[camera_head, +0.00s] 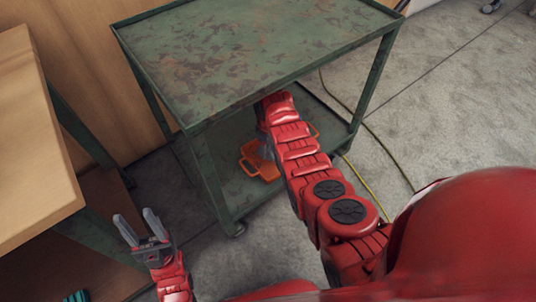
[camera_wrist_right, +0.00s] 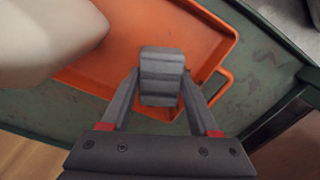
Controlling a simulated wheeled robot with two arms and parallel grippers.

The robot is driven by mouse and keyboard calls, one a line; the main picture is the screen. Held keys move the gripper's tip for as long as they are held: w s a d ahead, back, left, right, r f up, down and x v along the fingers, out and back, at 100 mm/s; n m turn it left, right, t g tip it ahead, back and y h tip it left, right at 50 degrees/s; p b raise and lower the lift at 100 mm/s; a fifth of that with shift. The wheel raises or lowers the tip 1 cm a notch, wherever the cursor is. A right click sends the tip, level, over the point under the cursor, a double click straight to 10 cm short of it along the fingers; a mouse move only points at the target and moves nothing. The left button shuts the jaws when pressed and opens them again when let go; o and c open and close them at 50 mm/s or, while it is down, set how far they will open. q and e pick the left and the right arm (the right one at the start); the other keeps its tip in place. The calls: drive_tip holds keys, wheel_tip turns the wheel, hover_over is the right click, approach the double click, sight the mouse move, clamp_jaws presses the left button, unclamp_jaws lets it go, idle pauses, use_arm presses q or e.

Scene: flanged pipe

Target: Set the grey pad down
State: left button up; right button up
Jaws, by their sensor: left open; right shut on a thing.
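The grey pad (camera_wrist_right: 161,76) is between the fingers of my right gripper (camera_wrist_right: 160,98) in the right wrist view. The gripper is shut on it, over the near edge of an orange tray (camera_wrist_right: 205,30); I cannot tell whether the pad touches the tray. In the head view the right arm reaches under the top of the green cart, to the orange tray (camera_head: 252,160) on its lower shelf, and hides the pad. My left gripper (camera_head: 138,228) is open and empty, beside the cart at the lower left.
The green cart (camera_head: 250,50) has an empty, worn top and corner posts around the lower shelf (camera_head: 225,185). A pale rounded object (camera_wrist_right: 45,40) stands at the tray's left in the wrist view. A wooden bench (camera_head: 35,150) is at left. A yellow-green cable (camera_head: 365,185) lies on the floor.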

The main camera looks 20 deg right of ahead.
sight(268, 153)
drive_tip(key=shift+f+b, duration=0.85)
drive_tip(key=shift+f, duration=0.9)
drive_tip(key=shift+f, duration=0.2)
drive_tip(key=o, duration=1.3)
drive_tip(key=shift+o, duration=0.2)
drive_tip(key=shift+r, duration=0.1)
